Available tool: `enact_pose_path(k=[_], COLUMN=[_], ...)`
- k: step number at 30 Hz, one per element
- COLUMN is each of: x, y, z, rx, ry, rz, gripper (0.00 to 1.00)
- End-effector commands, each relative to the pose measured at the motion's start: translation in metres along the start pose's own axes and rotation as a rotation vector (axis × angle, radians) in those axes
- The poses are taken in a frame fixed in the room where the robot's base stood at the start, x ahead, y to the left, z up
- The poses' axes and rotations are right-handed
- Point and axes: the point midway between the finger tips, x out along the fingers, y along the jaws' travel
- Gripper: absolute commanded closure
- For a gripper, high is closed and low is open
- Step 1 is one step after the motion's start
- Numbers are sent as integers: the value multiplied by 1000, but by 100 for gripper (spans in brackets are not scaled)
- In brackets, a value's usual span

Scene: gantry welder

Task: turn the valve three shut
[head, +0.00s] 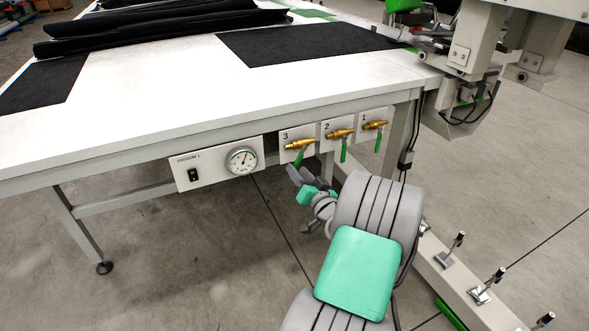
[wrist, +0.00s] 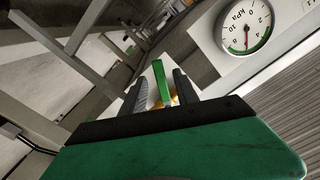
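Valve three is the leftmost of the brass valves (head: 299,145) under the table edge, on a plate marked 3. Its green handle (head: 301,156) points downward, slightly tilted, and its lower end is near my fingers. My gripper (head: 300,175) is just below the valve, reaching up from the lower right. In the wrist view, my gripper (wrist: 162,82) is open, with the green handle (wrist: 161,80) between its two dark fingers and gaps visible on both sides. A bit of brass (wrist: 173,101) shows behind the fingers. I cannot tell whether either finger touches the handle.
Valve two (head: 340,134) and valve one (head: 375,125) sit to the right, handles hanging down. A vacuum panel (head: 215,172) with a gauge (head: 241,160) and switch is to the left. The white table (head: 180,90) overhangs the valves. A table leg (head: 403,130) stands at right.

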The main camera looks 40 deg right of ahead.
Motion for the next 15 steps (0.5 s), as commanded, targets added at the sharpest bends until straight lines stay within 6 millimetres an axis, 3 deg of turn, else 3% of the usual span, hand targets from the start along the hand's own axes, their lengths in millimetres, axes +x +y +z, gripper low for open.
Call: enact_pose_path(k=[6, 15], x=[29, 32], y=[-1, -1], z=[1, 0], rx=[-1, 0], ry=[-2, -2], rz=[-2, -1], gripper=[64, 67])
